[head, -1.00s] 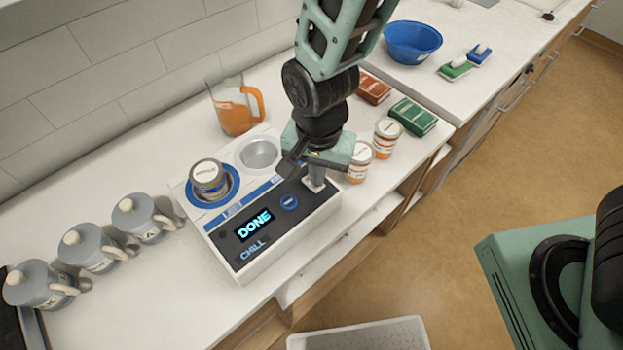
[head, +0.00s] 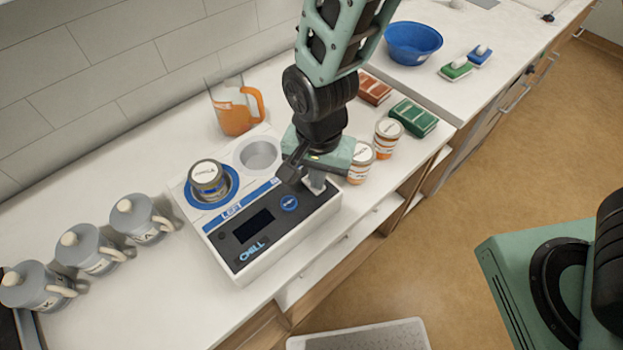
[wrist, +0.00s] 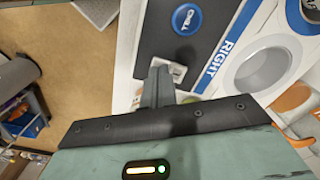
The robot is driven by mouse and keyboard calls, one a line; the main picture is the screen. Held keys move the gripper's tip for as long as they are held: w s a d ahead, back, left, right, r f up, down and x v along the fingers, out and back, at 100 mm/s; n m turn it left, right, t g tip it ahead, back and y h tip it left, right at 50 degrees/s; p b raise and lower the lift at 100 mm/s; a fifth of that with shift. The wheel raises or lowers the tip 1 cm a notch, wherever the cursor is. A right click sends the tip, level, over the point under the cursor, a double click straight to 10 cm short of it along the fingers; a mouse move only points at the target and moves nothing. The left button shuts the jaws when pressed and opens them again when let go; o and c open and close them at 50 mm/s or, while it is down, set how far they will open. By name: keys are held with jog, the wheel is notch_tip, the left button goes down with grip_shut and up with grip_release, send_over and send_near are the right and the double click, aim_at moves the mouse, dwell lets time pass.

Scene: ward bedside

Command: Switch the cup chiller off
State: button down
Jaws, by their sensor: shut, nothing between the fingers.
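The cup chiller (head: 232,258) is a white box with a dark front panel on the counter. Its display (head: 254,226) is dark, and CHILL lettering shows below it. A round blue button (head: 289,202) sits right of the display; it also shows in the wrist view (wrist: 187,17). The left well holds a labelled tub (head: 207,180) inside a blue ring; the right well (head: 258,155) is empty. My gripper (wrist: 158,88) is shut and empty, its fingertips at a small pale switch plate (wrist: 176,70) at the panel's right end. The fingers partly hide this switch, so its position is unclear.
An orange-handled jug (head: 236,112) stands behind the chiller. Lidded tubs (head: 387,138) and green (head: 413,117) and red (head: 374,88) packs lie to the right. Several grey lidded mugs (head: 90,250) stand left. A blue bowl (head: 412,43) is farther back.

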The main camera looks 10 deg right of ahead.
notch_tip(320, 180, up, 7)
jog(key=p, duration=0.6)
dwell(0.7)
jog(key=s+d+r+n+b, duration=0.5)
jog(key=s+d+n+b, duration=0.3)
jog(key=n, duration=0.5)
jog(key=s+b, duration=0.2)
jog(key=s, duration=0.1)
jog(key=shift+s+r+y, duration=0.15)
jog(key=shift+r+y, duration=0.1)
jog(key=shift+y, duration=0.05)
